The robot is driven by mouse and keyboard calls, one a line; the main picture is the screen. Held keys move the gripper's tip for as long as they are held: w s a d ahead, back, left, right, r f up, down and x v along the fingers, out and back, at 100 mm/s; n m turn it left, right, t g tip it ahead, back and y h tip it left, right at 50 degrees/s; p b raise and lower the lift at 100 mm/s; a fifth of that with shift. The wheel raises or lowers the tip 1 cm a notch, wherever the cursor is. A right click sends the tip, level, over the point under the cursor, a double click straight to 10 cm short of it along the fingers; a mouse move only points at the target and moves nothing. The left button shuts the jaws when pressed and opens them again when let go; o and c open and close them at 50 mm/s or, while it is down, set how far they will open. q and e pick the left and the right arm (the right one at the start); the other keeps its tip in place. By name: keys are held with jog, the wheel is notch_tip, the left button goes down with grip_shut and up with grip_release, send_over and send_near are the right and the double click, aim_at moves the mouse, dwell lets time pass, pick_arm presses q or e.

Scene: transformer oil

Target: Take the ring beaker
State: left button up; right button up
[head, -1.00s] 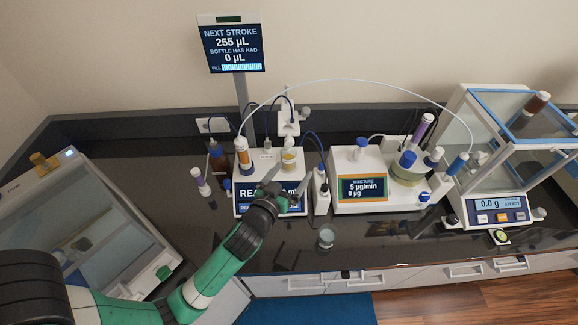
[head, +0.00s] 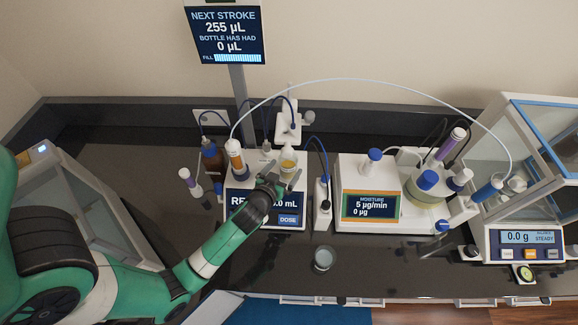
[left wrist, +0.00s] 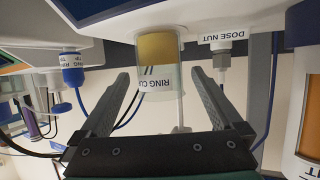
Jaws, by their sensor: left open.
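A small clear cup (head: 288,161) with yellow contents stands at the top right of the white titrator in the head view. In the left wrist view this cup (left wrist: 160,65) appears upside down, with a label reading "RING CU" and the rest cut off. My left gripper (head: 284,177) is open just in front of the cup. In the left wrist view the cup shows between the two fingers of the left gripper (left wrist: 161,82), with a gap on each side; I cannot tell whether the fingertips reach around it. My right gripper is not in view.
A clear glass beaker (head: 324,258) stands on the dark bench (head: 395,262) at the front. The titrator (head: 265,215), a moisture meter (head: 350,185) and a balance (head: 515,245) stand in a row.

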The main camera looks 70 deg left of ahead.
aim_at(291, 161)
pick_arm(q)
jog(key=x, duration=0.6)
jog(key=shift+w+a+f, duration=0.15)
jog(key=c, duration=1.5)
jog(key=shift+c, duration=0.3)
jog(key=shift+r, duration=0.75)
notch_tip(291, 161, up, 2)
jog(key=shift+r+p, duration=0.15)
jog(key=shift+p, duration=0.2)
jog(key=s+d+b, duration=0.2)
jog(key=s+d, duration=1)
jog(key=s, duration=0.1)
jog(key=shift+b, duration=0.3)
